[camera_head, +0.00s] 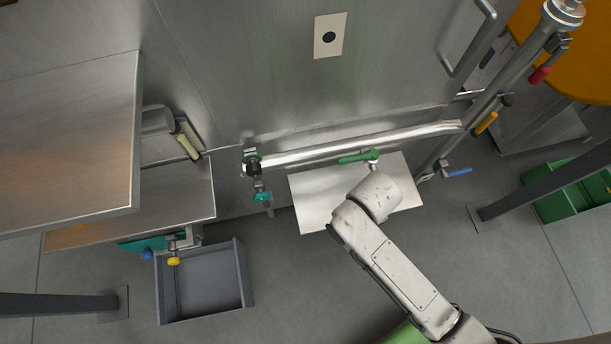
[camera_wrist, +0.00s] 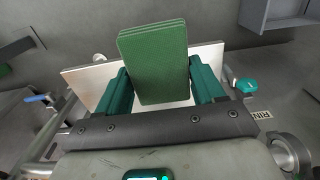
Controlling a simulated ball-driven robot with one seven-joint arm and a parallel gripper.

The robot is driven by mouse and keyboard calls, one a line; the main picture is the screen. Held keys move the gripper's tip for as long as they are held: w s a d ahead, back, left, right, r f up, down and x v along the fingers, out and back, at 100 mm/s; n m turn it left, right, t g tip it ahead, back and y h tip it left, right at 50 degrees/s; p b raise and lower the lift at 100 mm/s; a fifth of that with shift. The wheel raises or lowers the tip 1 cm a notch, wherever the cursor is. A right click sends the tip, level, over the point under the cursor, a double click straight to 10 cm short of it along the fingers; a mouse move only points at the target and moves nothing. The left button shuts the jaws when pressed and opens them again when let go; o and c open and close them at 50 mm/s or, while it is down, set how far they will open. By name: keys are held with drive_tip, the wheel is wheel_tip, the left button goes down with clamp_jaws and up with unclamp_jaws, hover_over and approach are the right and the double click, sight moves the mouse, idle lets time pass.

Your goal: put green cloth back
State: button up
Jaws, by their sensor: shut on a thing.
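The green cloth (camera_wrist: 153,62) shows in the wrist view as a flat, folded green pad with layered edges. My gripper (camera_wrist: 158,75) has its two teal fingers on either side of the cloth and is shut on it. The cloth is over a bare pale metal plate (camera_wrist: 85,83); whether it touches the plate I cannot tell. In the head view the same metal plate (camera_head: 318,200) lies below the horizontal steel pipe, with my arm reaching over it.
A blue lever (camera_head: 459,171) sits right of the plate. An open grey bin (camera_head: 247,285) stands lower left, and a green crate (camera_head: 570,190) at right. Steel shelves (camera_head: 75,145) jut out at left.

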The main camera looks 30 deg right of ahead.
drive_tip(key=w+a+f+b, duration=0.2)
drive_tip(key=w+f, duration=0.3)
drive_tip(key=w, duration=0.4)
drive_tip(key=b, duration=0.2)
hover_over(317, 205)
wheel_tip(317, 205, down, 4)
drive_tip(key=shift+s+f, duration=0.1)
drive_tip(key=shift+f, duration=0.05)
drive_tip(key=shift+w+f+b, duration=0.2)
drive_tip(key=shift+f+b, duration=0.35)
drive_tip(key=shift+f, duration=1.15)
drive_tip(key=shift+f, duration=0.1)
drive_tip(key=o, duration=1.1)
